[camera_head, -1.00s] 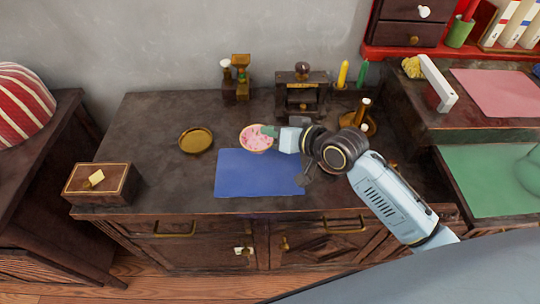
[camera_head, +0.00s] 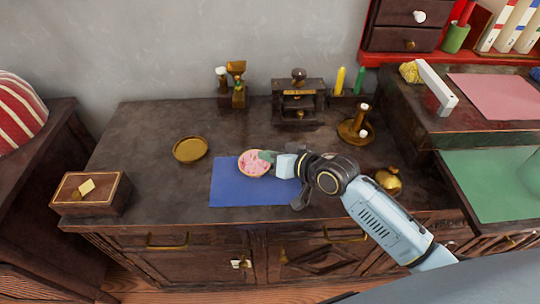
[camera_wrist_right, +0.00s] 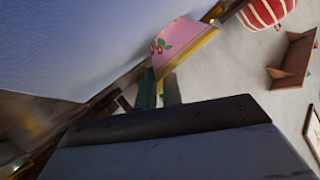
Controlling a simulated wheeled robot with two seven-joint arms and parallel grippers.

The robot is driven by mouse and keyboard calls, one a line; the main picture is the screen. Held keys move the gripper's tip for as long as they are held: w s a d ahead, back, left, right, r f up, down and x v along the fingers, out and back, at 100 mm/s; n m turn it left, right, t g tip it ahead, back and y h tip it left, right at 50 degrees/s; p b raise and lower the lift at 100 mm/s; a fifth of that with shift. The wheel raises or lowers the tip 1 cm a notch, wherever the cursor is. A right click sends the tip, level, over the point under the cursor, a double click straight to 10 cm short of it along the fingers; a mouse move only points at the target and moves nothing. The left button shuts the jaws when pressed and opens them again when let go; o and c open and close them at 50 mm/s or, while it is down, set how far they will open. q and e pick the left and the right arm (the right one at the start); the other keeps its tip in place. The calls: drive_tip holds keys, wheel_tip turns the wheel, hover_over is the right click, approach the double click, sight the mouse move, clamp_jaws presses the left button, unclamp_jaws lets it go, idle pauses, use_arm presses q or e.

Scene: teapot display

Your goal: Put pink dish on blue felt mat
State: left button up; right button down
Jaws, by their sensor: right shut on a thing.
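The pink dish (camera_head: 253,163) has a pink patterned inside and a golden rim. In the head view it shows over the far part of the blue felt mat (camera_head: 235,190). My right gripper (camera_head: 268,157) is shut on the dish's right edge. In the right wrist view the dish (camera_wrist_right: 181,42) is seen tilted at the fingertips of the gripper (camera_wrist_right: 160,85). I cannot tell for sure whether the dish touches the mat. The mat lies flat near the front of the dark cabinet top. My left gripper is not in view.
A brass dish (camera_head: 190,149) lies left of the mat. A wooden box (camera_head: 90,193) stands at the front left. A small press (camera_head: 298,98), a brass candle holder (camera_head: 356,130) and a golden pot (camera_head: 389,180) stand behind and to the right.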

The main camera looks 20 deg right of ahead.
drive_tip(key=c, duration=1.5)
unclamp_jaws()
